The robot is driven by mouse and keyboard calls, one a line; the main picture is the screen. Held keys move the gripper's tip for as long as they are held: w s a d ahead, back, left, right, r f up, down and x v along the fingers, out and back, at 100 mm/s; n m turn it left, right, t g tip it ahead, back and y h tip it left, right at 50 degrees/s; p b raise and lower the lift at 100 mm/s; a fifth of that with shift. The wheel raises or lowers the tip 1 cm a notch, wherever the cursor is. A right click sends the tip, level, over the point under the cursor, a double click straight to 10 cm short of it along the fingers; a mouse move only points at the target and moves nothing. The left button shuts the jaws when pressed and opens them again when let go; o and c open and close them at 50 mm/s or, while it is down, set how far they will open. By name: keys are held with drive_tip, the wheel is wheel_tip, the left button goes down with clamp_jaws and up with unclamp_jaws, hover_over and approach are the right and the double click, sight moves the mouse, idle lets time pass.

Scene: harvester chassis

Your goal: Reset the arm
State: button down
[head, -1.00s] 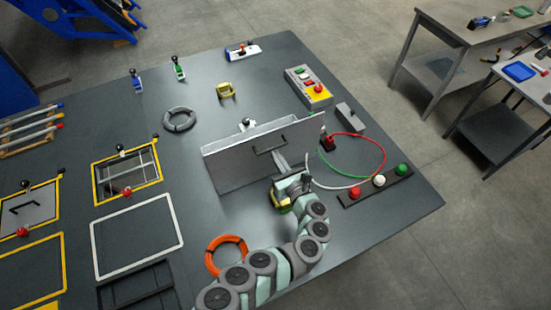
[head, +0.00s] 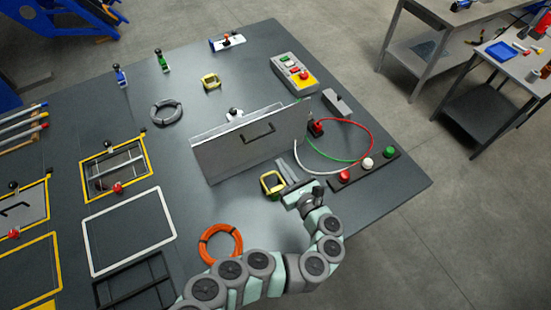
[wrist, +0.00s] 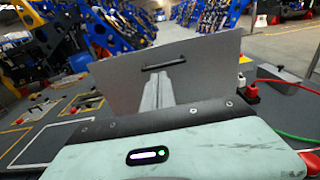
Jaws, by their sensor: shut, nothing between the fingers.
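My gripper (head: 283,171) is in front of the raised grey panel (head: 222,158), near its lower right part. Its fingers are shut and empty, with a gap in the picture between them and the panel's black handle (head: 258,134). In the wrist view the two grey fingers (wrist: 164,88) lie side by side, pointing at the panel (wrist: 205,68) just below its handle (wrist: 165,66). The panel stands tilted up from the table. My arm bends in from the bottom of the head view.
A yellow and black block (head: 272,183) shows just left of my gripper. A cable loop (head: 372,138) and a strip with red, white and green buttons (head: 366,164) lie to the right. An orange ring (head: 220,243) lies front left. A button box (head: 294,73) stands behind.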

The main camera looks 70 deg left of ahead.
drive_tip(key=shift+w+d+r, duration=0.1)
drive_tip(key=shift+d+r, duration=0.05)
drive_tip(key=shift+d, duration=0.5)
drive_tip(key=shift+d+r, duration=0.15)
drive_tip(key=shift+d, duration=0.45)
